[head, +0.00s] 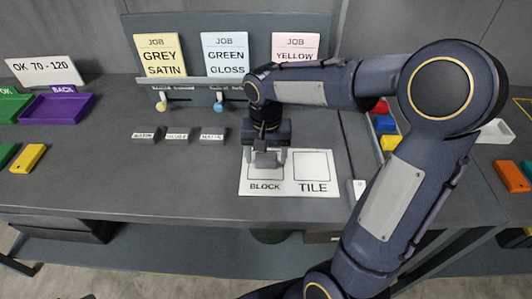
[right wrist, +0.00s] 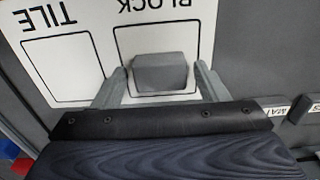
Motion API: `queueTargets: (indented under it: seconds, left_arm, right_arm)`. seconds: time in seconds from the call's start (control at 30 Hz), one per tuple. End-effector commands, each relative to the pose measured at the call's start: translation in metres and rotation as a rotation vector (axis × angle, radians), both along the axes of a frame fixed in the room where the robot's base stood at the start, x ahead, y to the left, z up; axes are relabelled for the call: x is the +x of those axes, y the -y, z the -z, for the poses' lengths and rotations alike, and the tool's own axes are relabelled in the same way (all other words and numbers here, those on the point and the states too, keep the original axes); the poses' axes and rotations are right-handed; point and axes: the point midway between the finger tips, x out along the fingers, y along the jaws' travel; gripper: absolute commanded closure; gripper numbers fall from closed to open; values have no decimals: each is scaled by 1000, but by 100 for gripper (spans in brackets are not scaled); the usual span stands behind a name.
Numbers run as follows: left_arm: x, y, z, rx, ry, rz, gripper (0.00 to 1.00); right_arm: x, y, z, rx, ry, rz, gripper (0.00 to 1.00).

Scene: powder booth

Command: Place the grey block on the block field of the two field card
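The two field card (head: 303,188) lies on the bench with a BLOCK field on the left and a TILE field on the right; it also shows in the right wrist view (right wrist: 72,62). The grey block (right wrist: 160,73) is within the outline of the BLOCK field, near one edge of it. In the head view the block (head: 266,159) is partly hidden by my right gripper (head: 266,155). That gripper points down over the field, its fingers on either side of the block. The right wrist view shows a gap between each finger and the block, so the gripper is open. My left gripper is not in view.
Several small labelled blocks (head: 178,137) stand left of the card. Job cards stand at the back, including GREY SATIN (head: 160,56). A purple BACK tray (head: 57,106) and a yellow block (head: 28,158) are at left. Coloured pieces (head: 385,125) lie right, beside my right arm.

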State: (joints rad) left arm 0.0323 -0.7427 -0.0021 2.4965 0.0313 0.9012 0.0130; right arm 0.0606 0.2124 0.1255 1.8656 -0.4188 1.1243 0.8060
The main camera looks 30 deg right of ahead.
Motion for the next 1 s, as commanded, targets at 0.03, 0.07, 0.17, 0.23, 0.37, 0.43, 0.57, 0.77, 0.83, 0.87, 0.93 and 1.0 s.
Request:
queueTargets:
  seconds: [0.03, 0.07, 0.17, 0.23, 0.37, 0.43, 0.57, 0.77, 0.83, 0.87, 0.93, 1.0]
  left_arm:
    - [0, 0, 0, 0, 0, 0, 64]
    - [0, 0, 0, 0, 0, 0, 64]
    - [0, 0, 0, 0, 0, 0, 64]
    - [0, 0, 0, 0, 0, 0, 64]
    - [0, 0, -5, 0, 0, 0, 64]
    - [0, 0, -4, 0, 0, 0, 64]
    - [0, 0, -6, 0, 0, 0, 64]
    - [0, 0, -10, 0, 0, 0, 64]
    - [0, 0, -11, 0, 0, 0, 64]
    - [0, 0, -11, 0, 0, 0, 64]
    - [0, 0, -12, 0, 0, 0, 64]
    - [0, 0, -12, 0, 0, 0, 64]
  right_arm:
    - [0, 0, 0, 0, 0, 0, 28]
    - [0, 0, 0, 0, 0, 0, 28]
    - [0, 0, 0, 0, 0, 0, 28]
    - [0, 0, 0, 0, 0, 0, 28]
    - [0, 0, -6, 0, 0, 1, 28]
    - [1, 0, -11, -1, 3, 1, 28]
    - [1, 0, -35, 0, 6, 1, 28]
    - [1, 0, -80, 0, 6, 0, 28]
    - [1, 0, -93, 0, 5, 0, 28]
    - [1, 0, -98, 1, 4, -1, 28]
    - [1, 0, -108, 0, 4, -1, 28]
    - [1, 0, -116, 1, 3, 0, 28]
